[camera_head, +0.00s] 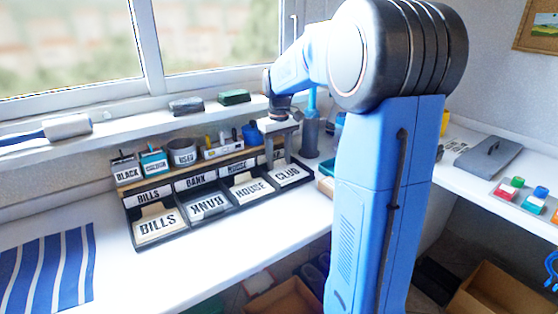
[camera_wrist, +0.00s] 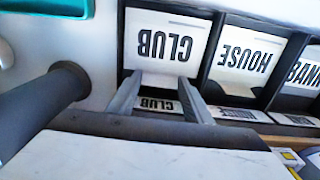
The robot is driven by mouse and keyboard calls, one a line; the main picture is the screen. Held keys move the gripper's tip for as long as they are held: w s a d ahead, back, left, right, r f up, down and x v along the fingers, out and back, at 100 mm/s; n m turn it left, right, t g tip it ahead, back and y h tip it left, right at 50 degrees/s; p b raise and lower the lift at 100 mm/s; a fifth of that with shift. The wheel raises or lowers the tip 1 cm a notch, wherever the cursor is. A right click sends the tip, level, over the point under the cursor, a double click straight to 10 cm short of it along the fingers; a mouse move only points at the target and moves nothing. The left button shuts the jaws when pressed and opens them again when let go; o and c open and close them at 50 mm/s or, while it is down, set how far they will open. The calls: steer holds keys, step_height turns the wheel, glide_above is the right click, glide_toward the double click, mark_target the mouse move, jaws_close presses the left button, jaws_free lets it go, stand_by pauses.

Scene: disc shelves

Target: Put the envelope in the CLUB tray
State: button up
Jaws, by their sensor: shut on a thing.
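My gripper (camera_head: 279,157) hangs over the CLUB tray (camera_head: 288,176), the rightmost compartment of the dark letter rack. In the wrist view the two grey fingers (camera_wrist: 157,84) reach over that tray (camera_wrist: 118,70), with its large CLUB label upside down ahead of them. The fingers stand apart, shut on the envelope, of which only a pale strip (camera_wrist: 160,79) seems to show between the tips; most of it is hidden. A smaller CLUB label (camera_wrist: 158,104) shows between the fingers. I cannot tell whether the envelope touches the tray.
The HOUSE (camera_head: 251,189), BANK (camera_head: 208,206) and BILLS (camera_head: 157,226) trays lie to the left. A shelf behind holds tins and cups, including a grey cup (camera_head: 183,153). A blue-grey cylinder (camera_head: 309,135) stands close right of my gripper.

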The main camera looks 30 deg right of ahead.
steer(key=shift+f, duration=0.2)
steer(key=shift+f, duration=0.15)
steer(key=o, duration=1)
step_height(320, 180, up, 12)
stand_by(0.5)
